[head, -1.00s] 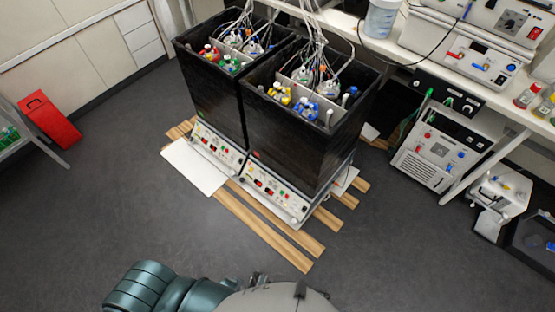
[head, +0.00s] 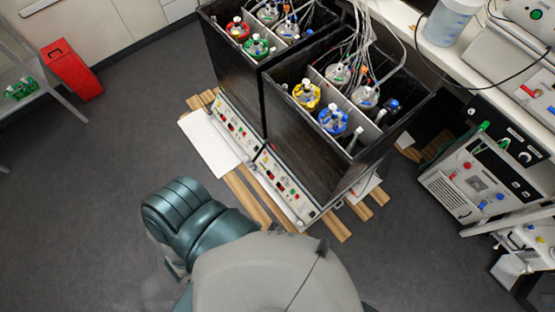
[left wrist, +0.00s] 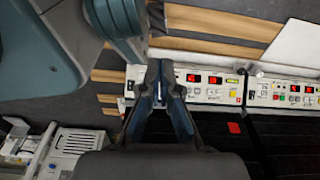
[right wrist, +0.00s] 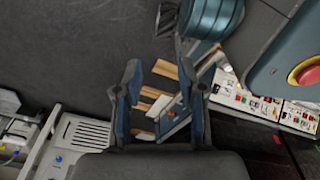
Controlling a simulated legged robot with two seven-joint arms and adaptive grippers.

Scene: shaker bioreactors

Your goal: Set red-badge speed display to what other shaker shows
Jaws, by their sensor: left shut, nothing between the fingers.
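Two shakers stand side by side, each a black box over a white control panel. The right shaker's panel (head: 285,187) belongs to the box with the red badge (left wrist: 234,127). Its red displays (left wrist: 203,79) show in the left wrist view, but their digits are too small to read. The other shaker's panel (head: 238,130) is on the left in the head view; its displays (left wrist: 302,88) are unreadable too. My left gripper (left wrist: 161,90) is shut and empty, pointing at the left end of the red-badge panel, with contact unclear. My right gripper (right wrist: 160,85) is open and empty over the floor.
Wooden slats (head: 250,200) lie under the shakers, with a white plate (head: 208,143) in front of the left one. Bottles with coloured caps and tubing fill the boxes. A red bin (head: 71,70) stands far left. White devices (head: 465,175) stand at right.

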